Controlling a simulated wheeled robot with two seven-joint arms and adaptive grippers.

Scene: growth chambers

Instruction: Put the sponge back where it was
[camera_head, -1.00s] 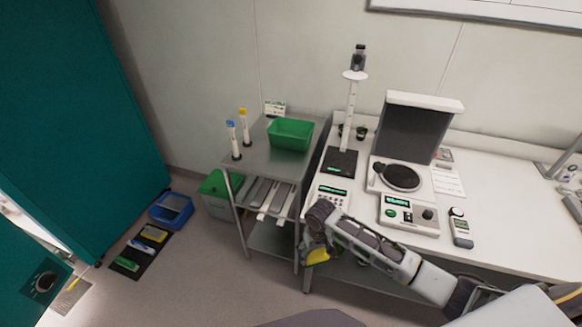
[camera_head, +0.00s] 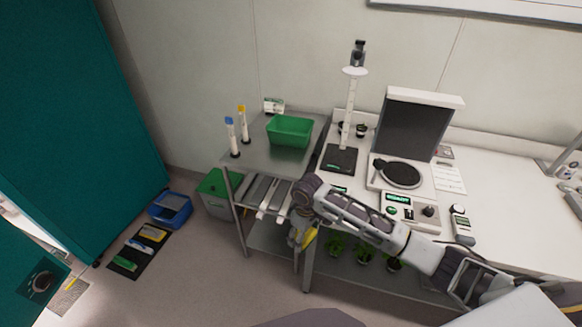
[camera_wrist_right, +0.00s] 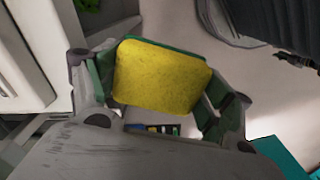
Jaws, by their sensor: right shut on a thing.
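A yellow sponge (camera_wrist_right: 162,76) with a green edge fills the middle of the right wrist view, between the fingers of my right gripper (camera_wrist_right: 160,100). The gripper is shut on it. In the head view the sponge (camera_head: 309,239) hangs in front of the bench's left end, beside the metal cart, with my right gripper (camera_head: 301,234) partly covering it. Left of the cart, a black mat (camera_head: 128,272) lies on the floor with a green item (camera_head: 124,263), a blue-and-white item (camera_head: 139,246) and a yellow item (camera_head: 154,232). My left gripper is not in view.
The metal cart (camera_head: 255,155) carries a green bin (camera_head: 290,131) and two tubes. A blue tub (camera_head: 171,209) and a green-lidded box (camera_head: 217,193) stand on the floor to its left. Instruments fill the bench (camera_head: 500,235); potted plants (camera_head: 364,256) sit below. Floor before the cart is clear.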

